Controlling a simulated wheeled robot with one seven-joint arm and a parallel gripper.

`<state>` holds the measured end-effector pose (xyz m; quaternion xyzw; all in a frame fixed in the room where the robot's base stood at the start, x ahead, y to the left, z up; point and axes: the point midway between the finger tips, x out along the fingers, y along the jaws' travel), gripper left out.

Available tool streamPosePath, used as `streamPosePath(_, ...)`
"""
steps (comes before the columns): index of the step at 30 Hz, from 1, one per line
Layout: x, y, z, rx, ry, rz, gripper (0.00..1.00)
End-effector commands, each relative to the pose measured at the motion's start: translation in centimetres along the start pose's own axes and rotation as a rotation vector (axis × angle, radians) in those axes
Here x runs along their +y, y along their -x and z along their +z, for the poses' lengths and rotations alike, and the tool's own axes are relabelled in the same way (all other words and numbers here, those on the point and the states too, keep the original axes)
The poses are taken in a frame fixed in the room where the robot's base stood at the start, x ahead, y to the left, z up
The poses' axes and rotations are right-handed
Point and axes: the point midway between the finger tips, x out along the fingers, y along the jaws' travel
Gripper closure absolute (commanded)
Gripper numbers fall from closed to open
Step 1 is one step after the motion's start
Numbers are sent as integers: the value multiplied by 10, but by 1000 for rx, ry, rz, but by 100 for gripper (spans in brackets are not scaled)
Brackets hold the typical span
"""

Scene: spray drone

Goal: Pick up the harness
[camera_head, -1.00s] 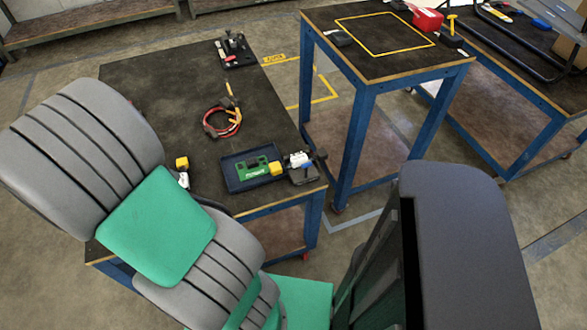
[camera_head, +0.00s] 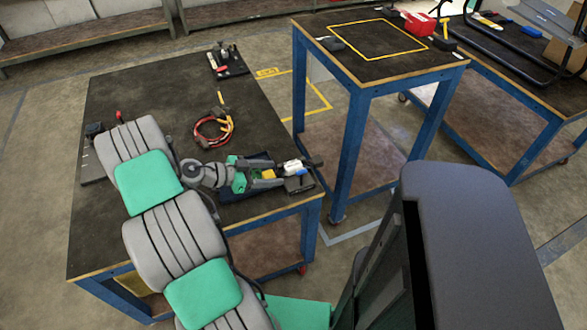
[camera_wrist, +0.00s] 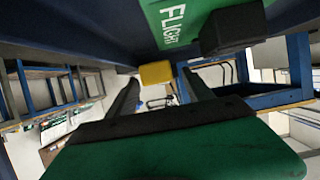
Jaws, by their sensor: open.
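The harness (camera_head: 213,130) is a loose loop of red and dark cable with a yellow-orange end (camera_head: 221,98). It lies on the dark tabletop of the near table (camera_head: 140,85). My gripper (camera_head: 276,176) is open, over the near right part of this table, in front of the harness and to its right, apart from it. In the wrist view, the two dark fingers (camera_wrist: 159,80) stand apart with a yellow block (camera_wrist: 156,73) seen between them. A green board marked "FLIGHT" (camera_wrist: 172,24) shows above. I cannot make out the harness in the wrist view.
A dark blue tray (camera_head: 232,197) is partly hidden under my gripper. A small device with white and blue parts (camera_head: 298,170) stands close to its right. A black fixture (camera_head: 228,62) is at the table's back. A second table (camera_head: 345,70) stands to the right across a gap.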

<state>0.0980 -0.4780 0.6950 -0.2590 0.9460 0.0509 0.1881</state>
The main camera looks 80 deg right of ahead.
Motion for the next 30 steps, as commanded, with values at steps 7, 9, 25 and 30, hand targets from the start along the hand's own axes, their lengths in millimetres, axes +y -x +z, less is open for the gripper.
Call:
streamPosePath(7, 0, 0, 0, 0, 1, -1, 47)
streamPosePath(9, 0, 0, 0, -1, 1, -1, 53)
streamPosePath(25, 0, 1, 0, -1, 1, 0, 96)
streamPosePath(30, 0, 1, 0, -1, 1, 0, 100)
